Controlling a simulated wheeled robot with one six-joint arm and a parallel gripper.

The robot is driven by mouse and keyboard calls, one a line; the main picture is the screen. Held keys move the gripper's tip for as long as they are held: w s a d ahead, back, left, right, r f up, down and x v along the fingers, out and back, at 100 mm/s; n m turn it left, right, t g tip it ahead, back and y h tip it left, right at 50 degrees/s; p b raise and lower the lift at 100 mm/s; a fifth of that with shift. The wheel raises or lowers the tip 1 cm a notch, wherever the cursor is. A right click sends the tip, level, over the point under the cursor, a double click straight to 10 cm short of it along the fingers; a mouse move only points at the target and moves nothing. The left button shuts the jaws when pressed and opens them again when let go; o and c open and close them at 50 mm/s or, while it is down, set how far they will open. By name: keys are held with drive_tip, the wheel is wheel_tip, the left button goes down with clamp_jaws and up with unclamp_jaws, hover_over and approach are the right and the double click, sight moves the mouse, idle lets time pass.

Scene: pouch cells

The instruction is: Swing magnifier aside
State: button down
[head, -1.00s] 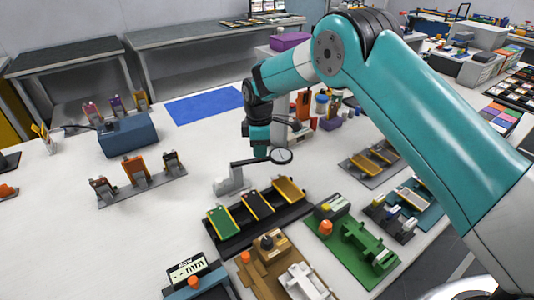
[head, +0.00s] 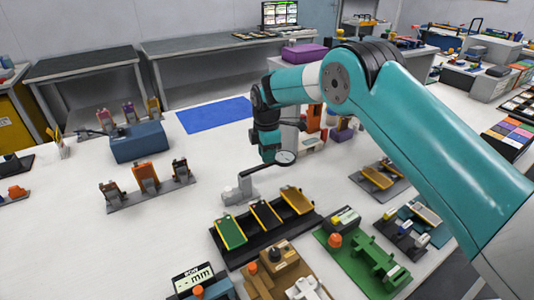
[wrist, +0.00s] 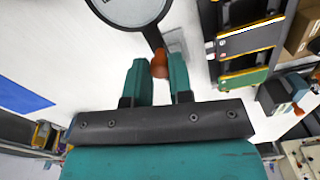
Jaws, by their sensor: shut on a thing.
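The magnifier has a round lens with a dark rim (head: 285,157) on a dark arm. The arm runs left to a pale grey stand (head: 236,192) on the white table, just behind the black tray. My gripper (head: 268,157) points down beside the lens, over the arm. In the wrist view my gripper (wrist: 160,82) is shut on a small orange-brown knob (wrist: 159,64) on the magnifier's arm, between its teal fingers. The lens (wrist: 128,8) is at the top there, partly cut off.
A black tray (head: 228,262) with green and yellow-edged cells stands in front of the magnifier. Green and tan fixtures are nearer. A row of orange and dark clamps (head: 146,180) is at left, a blue mat (head: 215,115) behind. White table between is clear.

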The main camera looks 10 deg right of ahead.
drive_tip(key=shift+w, duration=0.1)
drive_tip(key=c, duration=1)
unclamp_jaws()
wheel_tip(320, 180, up, 18)
drive_tip(key=shift+f+b, duration=0.25)
drive_tip(key=shift+b, duration=0.65)
